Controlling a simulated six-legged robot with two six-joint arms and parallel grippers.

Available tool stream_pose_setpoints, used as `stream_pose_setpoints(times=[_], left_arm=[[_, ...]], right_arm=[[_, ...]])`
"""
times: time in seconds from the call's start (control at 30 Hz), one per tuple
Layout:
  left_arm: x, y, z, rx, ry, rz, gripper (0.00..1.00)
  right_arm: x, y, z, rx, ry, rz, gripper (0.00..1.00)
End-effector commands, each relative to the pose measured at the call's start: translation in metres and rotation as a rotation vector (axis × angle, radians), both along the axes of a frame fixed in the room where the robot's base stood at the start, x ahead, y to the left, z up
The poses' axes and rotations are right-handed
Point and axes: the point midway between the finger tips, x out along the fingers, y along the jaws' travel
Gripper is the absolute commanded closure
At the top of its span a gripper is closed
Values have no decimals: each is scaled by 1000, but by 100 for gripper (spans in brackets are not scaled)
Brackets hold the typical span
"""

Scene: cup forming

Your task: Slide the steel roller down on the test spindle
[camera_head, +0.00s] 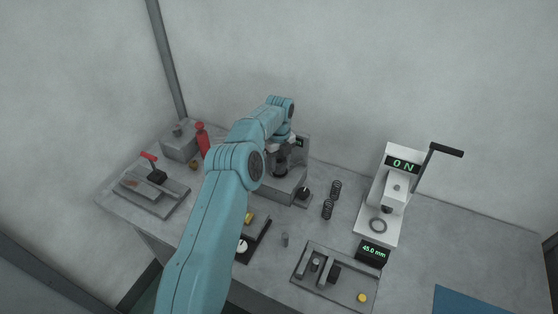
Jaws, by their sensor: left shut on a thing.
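My left arm reaches in from the bottom and bends over a grey machine block (285,188) near the back of the bench. My left gripper (281,158) is at the dark upright part on top of this block, at the test spindle's place. It is shut on what seems to be the steel roller, but the arm and the fingers hide most of it. I cannot tell how far down the spindle the roller sits. The block has a small green-lit display (300,141) behind the gripper. My right gripper is not in view.
A white press (372,218) with a black-handled lever and a "0 N" display stands right. A fixture (325,275) with a "45.0 mm" display lies in front. A red-handled device (152,187) and a red bottle (202,138) are left.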

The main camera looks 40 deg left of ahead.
Motion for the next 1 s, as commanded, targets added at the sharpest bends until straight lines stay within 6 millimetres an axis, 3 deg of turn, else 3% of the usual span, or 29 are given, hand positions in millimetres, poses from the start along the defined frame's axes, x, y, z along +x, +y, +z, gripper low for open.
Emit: stream_pose_setpoints(times=[1.0], left_arm=[[0,0,-9,0,0,0,84]], right_arm=[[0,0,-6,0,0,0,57]])
